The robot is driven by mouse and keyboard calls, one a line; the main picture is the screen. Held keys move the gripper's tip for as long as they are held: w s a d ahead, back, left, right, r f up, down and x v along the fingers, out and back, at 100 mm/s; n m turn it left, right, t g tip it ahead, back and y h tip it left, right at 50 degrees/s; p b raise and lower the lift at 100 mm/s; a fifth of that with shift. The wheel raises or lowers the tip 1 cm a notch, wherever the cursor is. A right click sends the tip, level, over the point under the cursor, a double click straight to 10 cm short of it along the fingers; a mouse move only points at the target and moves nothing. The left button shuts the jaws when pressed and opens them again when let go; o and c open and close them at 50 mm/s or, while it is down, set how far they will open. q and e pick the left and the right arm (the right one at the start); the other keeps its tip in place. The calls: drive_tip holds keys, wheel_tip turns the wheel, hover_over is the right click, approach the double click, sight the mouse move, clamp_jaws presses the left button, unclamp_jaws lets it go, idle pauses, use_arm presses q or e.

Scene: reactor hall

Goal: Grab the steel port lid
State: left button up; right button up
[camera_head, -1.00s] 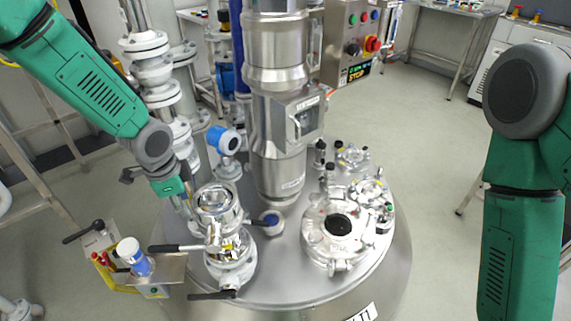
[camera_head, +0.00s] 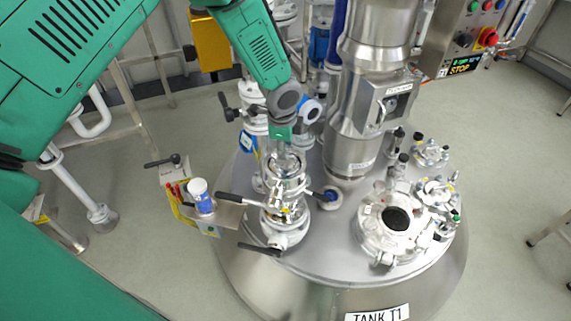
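The shiny round steel port lid (camera_head: 287,166) appears to sit on top of the port assembly (camera_head: 285,222), left of centre on the tank top. Black handles stick out of the assembly to the left. My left arm comes in from the upper left. My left gripper (camera_head: 284,148) is just above and behind the lid, pointing down at it. Its fingers are small and blend with the steel, so I cannot tell whether they are open or touch the lid. My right gripper is out of view.
The steel tank top (camera_head: 335,262) carries a tall central column (camera_head: 362,110) close right of my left gripper. A white round flange (camera_head: 392,230) with fittings stands at the right. A side bracket holds a blue and white container (camera_head: 201,196). A control box (camera_head: 468,35) hangs upper right.

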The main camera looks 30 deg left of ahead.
sight(289, 167)
use_arm(q)
drive_tip(key=f, duration=0.4)
drive_tip(key=shift+w+a, duration=0.25)
drive_tip(key=shift+w, duration=0.15)
clamp_jaws()
